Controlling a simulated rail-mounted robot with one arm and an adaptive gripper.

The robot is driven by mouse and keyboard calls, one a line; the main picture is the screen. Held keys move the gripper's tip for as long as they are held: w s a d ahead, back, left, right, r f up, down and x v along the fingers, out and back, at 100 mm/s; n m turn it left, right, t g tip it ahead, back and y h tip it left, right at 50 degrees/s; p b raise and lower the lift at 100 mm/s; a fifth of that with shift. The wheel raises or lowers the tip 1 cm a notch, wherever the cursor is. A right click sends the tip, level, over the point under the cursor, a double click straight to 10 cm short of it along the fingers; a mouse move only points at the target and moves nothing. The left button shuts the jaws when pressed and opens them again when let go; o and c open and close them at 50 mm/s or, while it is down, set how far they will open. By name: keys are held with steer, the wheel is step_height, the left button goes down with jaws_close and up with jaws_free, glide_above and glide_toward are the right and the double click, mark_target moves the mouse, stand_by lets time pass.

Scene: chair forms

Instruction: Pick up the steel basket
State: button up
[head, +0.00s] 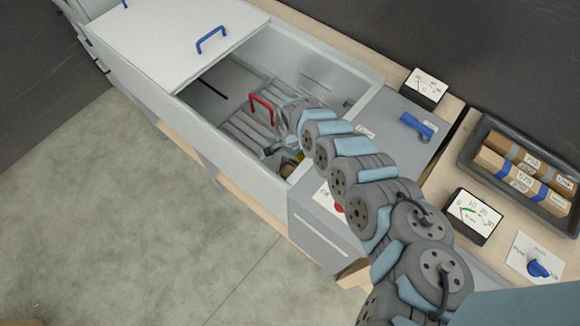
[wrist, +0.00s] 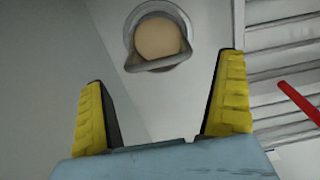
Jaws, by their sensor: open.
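My gripper (head: 287,155) is low inside the open grey tank, at its near right end, and is partly hidden by my arm in the head view. In the wrist view its yellow fingers (wrist: 163,72) are wide apart with nothing between them. A round grey-rimmed piece with a tan middle (wrist: 158,38) lies beyond the fingertips, and a tan patch (head: 288,168) shows beside my gripper in the head view. A slatted grey metal piece (head: 246,130) with a red handle (head: 262,107) lies in the tank; I cannot tell which piece is the steel basket.
The tank's walls (head: 318,58) surround my gripper. A white lid (head: 165,38) with a blue handle (head: 211,39) covers the tank's left part. A dark tray (head: 467,158) of boxes and gauges (head: 424,87) stand on the right bench.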

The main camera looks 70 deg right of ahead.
mark_target(290, 162)
steer(key=shift+a+f+b, duration=0.15)
steer(key=shift+f+b, duration=0.65)
steer(key=shift+f, duration=0.65)
steer(key=shift+a+f+b, duration=0.1)
steer(key=shift+f+b, duration=0.65)
steer(key=shift+f, duration=0.65)
steer(key=shift+r, duration=0.1)
steer(key=c, duration=1.1)
